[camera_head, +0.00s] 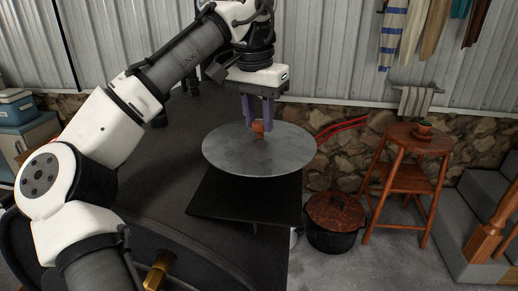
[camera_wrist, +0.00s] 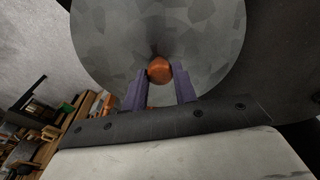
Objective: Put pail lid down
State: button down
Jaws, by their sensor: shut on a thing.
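The pail lid (camera_head: 225,152) is a round grey metal disc with a small orange-brown knob (camera_head: 257,128) at its middle. My gripper (camera_head: 259,125) is shut on the knob from above, and the lid hangs about level. In the head view the lid overlaps a black flat surface (camera_head: 235,198); I cannot tell the gap between them. In the wrist view the lid (camera_wrist: 110,45) fills the upper middle, with the knob (camera_wrist: 159,70) between my two purple fingertips (camera_wrist: 160,78). I cannot make out a pail under the lid.
A dark pot with a rust-brown lid (camera_head: 335,211) stands on the floor right of the black surface. Red rods (camera_head: 342,128) lie by the stone wall. Grey steps with a wooden rail (camera_head: 490,230) are at far right.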

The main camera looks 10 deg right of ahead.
aim_at(258, 133)
jog(key=shift+f, duration=3)
jog(key=c, duration=1.1)
grip_release()
jog(key=shift+f, duration=0.1)
